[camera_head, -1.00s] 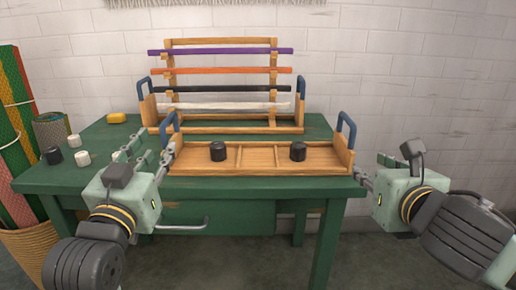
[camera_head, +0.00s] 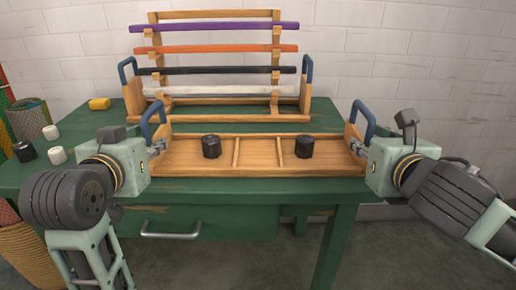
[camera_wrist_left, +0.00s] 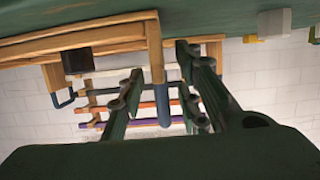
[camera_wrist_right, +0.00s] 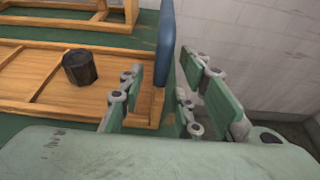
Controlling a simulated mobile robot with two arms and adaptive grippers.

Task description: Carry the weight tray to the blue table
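The weight tray (camera_head: 258,155) is a long wooden tray with blue end handles and several compartments. It lies along the front of the green table, with one black weight (camera_head: 211,147) left of the middle and another (camera_head: 304,147) right. My left gripper (camera_head: 155,150) is at the tray's left end. In the left wrist view its open fingers (camera_wrist_left: 158,85) stand either side of the blue handle (camera_wrist_left: 163,108). My right gripper (camera_head: 358,147) is at the right end. In the right wrist view its open fingers (camera_wrist_right: 163,88) straddle the other blue handle (camera_wrist_right: 165,42). No blue table shows.
A wooden rack (camera_head: 152,60) with coloured rods stands behind the tray on the green table (camera_head: 90,182). A yellow block (camera_head: 99,104), white pieces (camera_head: 57,155) and a black piece (camera_head: 25,151) lie at the left. A woven basket (camera_head: 22,255) stands by the table's left front.

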